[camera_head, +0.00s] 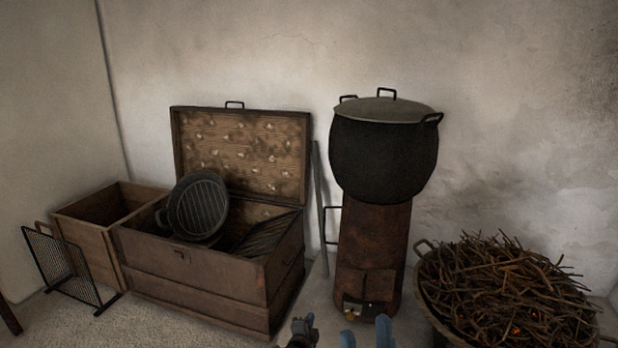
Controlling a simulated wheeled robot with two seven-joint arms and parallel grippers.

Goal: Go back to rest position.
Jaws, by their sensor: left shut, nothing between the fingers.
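My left gripper (304,326) shows at the bottom edge of the head view, just right of the wooden chest. Its fingers are together and hold nothing. My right gripper (366,335) shows to its right as two blue fingers standing apart, in front of the foot of the stove. No object shows between them. Most of both arms is out of view below the frame.
An open wooden chest (200,290) holds a ridged pan (198,207). A wooden box (90,235) and a mesh screen (62,265) stand left. A rusty stove (375,240) bears a lidded black pot (384,158). A basket of twigs (510,290) stands right.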

